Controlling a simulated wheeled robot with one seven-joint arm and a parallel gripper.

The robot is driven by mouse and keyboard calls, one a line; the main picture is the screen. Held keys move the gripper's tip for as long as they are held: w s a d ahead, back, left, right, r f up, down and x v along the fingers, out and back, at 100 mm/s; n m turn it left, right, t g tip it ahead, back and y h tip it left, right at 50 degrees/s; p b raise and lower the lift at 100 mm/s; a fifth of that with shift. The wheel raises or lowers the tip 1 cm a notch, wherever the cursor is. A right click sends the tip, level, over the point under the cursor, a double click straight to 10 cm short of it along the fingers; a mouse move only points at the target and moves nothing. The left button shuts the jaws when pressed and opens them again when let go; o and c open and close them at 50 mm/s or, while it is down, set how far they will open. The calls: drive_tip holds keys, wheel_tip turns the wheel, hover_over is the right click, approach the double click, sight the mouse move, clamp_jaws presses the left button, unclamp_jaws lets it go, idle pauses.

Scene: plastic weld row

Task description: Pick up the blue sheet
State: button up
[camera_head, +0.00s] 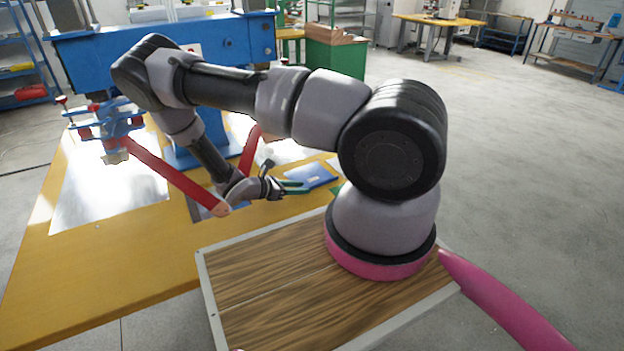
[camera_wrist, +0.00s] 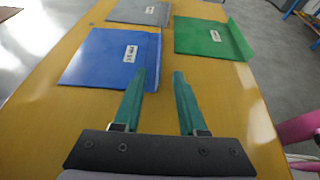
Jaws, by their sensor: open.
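The blue sheet (camera_wrist: 110,62) lies flat on the yellow table, with a white label near its right side and a raised or bent strip along its right edge. It also shows in the head view (camera_head: 314,176), just beyond my gripper. My gripper (camera_wrist: 159,74) is open and empty, with two green fingers pointing towards the sheets. In the wrist view the left fingertip overlaps the blue sheet's right edge and the right fingertip is over bare table. I cannot tell the height of the fingers above the table. My gripper also shows in the head view (camera_head: 299,187).
A green sheet (camera_wrist: 206,37) lies to the right of the blue one, and a grey sheet (camera_wrist: 138,11) lies beyond it. Bare table shows between the blue and green sheets.

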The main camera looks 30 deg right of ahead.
drive_tip(key=x, duration=0.3)
drive_tip(key=shift+a, duration=0.1)
clamp_jaws()
drive_tip(key=shift+r, duration=0.1)
